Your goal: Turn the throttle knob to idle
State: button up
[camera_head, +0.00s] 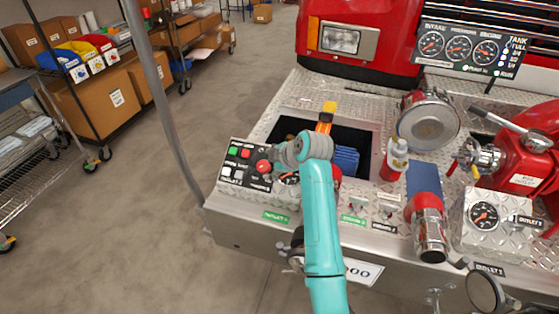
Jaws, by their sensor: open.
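The control box (230,186) sits on the left end of the bumper, with a sloped panel of green, red, black and white buttons. A round red knob (263,166) stands out at the panel's right side; I take it for the throttle knob, but its label and pointer position are too small to read. My teal arm reaches up from the bottom. My grey gripper (279,157) is at the box's upper right edge, close to the red knob. It is open; its fingers are small in view, and I cannot tell whether they touch the knob.
Behind my gripper is an open well (357,139) with a blue item and an orange-yellow tool (326,117).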

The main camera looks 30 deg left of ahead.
jog(key=v, duration=0.7)
jog(key=shift+f, duration=0.1)
